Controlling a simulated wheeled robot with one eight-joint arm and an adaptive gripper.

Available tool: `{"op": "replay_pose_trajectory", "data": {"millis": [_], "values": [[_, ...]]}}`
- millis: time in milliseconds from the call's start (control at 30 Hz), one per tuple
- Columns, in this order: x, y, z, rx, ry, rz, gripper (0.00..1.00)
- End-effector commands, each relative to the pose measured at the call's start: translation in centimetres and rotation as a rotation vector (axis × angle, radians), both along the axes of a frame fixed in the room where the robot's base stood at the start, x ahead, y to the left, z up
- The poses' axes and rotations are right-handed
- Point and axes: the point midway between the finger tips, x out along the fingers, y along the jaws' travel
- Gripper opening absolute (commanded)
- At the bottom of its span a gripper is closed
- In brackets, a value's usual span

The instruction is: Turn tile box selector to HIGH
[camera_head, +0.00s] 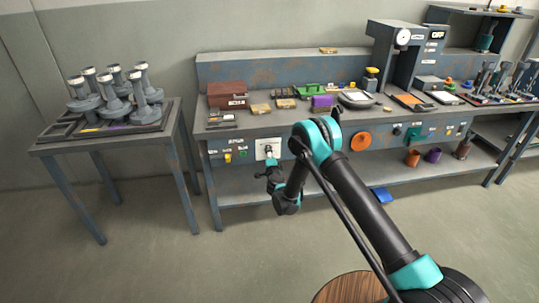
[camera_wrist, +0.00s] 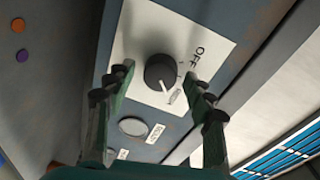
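The selector is a dark round knob (camera_wrist: 160,72) on a white plate (camera_wrist: 205,45) in the wrist view. Its white pointer line faces a small label that seems to read MEDIUM. The word OFF stands further up the plate; I cannot read a HIGH label. My gripper (camera_wrist: 160,76) is open, with one finger on each side of the knob; touching cannot be confirmed. In the head view the white plate (camera_head: 262,147) is on the bench's front panel, and my gripper (camera_head: 268,158) is in front of it, partly hiding the knob.
A round button (camera_wrist: 132,126) with small labels sits below the plate. The bench (camera_head: 205,125) carries a brown box (camera_head: 227,94), a purple block (camera_head: 321,101) and other items. An orange disc (camera_head: 360,141) is on the front panel. A side table (camera_head: 55,147) at left holds several grey stands.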

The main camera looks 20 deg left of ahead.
Motion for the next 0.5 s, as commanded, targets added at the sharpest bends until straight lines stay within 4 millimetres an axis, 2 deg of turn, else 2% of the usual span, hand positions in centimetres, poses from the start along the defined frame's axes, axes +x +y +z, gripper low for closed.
{"op": "replay_pose_trajectory", "data": {"millis": [300,500], "values": [[0.0,0.0,0.3,-0.001,0.0,0.0,0.55],[0.0,0.0,2.5,-0.001,0.0,0.0,0.55]]}}
